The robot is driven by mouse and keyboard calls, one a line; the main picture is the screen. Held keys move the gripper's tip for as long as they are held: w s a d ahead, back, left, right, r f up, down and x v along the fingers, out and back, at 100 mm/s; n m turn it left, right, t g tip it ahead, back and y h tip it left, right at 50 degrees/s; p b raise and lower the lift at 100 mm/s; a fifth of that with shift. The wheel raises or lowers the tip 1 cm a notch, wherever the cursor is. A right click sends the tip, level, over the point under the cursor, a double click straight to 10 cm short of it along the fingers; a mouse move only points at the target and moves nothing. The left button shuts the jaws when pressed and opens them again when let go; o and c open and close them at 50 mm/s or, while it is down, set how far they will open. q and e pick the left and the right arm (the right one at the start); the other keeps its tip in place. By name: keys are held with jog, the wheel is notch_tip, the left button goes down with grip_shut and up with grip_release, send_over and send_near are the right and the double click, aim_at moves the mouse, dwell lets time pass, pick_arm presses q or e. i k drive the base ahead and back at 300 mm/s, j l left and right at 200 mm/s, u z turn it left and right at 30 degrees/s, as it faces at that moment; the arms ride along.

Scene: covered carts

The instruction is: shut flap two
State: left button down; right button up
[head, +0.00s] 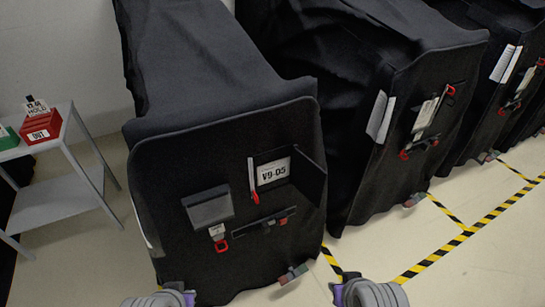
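The nearest cart (225,120) wears a black cover. Its front panel has a window with a white label (273,171) reading "V9-05". A dark flap (309,178) stands open at the window's right side. A grey flap (208,208) sticks out from the panel to the left, with a white tag and red hook (219,238) below it. I cannot tell which one is flap two, as no flap number is readable. Parts of my two arms show at the bottom edge, apart from the panel. Neither gripper's fingers can be made out.
More black-covered carts (366,170) stand in a row to the right. A grey side table (60,200) at the left holds a red box (42,127) and a green one (7,138). Yellow-black tape (440,252) marks the floor, which is clear at the lower right.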

aim_at(310, 179)
jog(key=k, duration=0.5)
jog(key=k+u, duration=0.15)
jog(key=u, duration=1.15)
jog(key=l+u, duration=0.45)
jog(key=l, duration=1.75)
jog(key=k+l, duration=0.15)
jog(key=l, duration=1.25)
